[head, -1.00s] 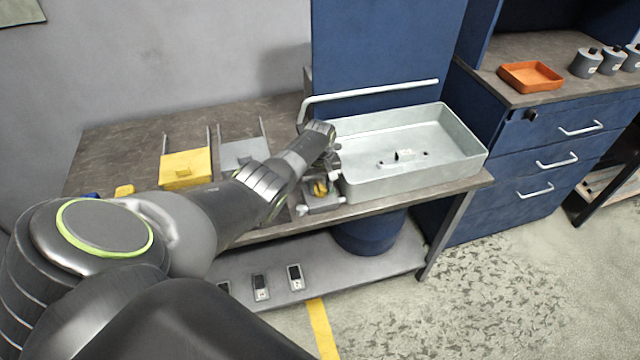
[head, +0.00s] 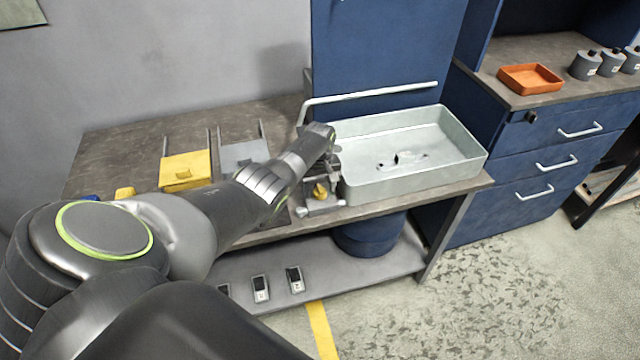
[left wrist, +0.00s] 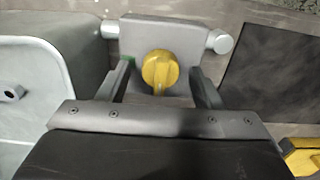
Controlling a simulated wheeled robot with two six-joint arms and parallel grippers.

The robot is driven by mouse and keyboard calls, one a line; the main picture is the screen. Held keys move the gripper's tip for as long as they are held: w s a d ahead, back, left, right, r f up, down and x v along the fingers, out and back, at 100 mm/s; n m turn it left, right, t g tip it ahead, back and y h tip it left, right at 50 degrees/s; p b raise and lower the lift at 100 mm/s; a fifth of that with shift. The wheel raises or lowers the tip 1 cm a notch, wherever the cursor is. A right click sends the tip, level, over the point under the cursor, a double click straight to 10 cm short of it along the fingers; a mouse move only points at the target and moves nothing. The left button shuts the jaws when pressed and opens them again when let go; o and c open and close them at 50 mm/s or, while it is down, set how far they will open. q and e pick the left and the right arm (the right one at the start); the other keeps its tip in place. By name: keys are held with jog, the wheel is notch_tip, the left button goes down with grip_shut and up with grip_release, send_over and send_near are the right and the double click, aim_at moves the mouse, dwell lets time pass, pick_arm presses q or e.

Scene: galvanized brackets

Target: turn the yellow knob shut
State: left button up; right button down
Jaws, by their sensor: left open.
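The yellow knob (head: 320,191) sits on a small grey valve body (head: 322,207) at the front edge of the bench, just left of the metal basin. In the left wrist view the knob (left wrist: 160,70) shows between the two fingers, with its raised bar roughly upright in the picture. My left gripper (left wrist: 162,85) is open, one finger on each side of the knob, with gaps visible between fingers and knob. In the head view my left gripper (head: 322,172) is over the valve and partly hides it. My right gripper is in neither view.
The metal basin (head: 468,161) stands right beside the valve. A pipe (head: 370,92) runs behind it. A yellow box (head: 185,172) and a grey box (head: 243,153) lie left on the bench. A dark mat (left wrist: 270,75) lies beside the valve.

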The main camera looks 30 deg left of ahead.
aim_at(320, 188)
pick_arm(q)
jog(key=shift+r, duration=0.45)
notch_tip(320, 188, up, 5)
jog(key=shift+f+p, duration=0.1)
jog(key=shift+p, duration=0.45)
notch_tip(320, 188, up, 12)
jog(key=b, duration=0.2)
jog(key=shift+f, duration=0.2)
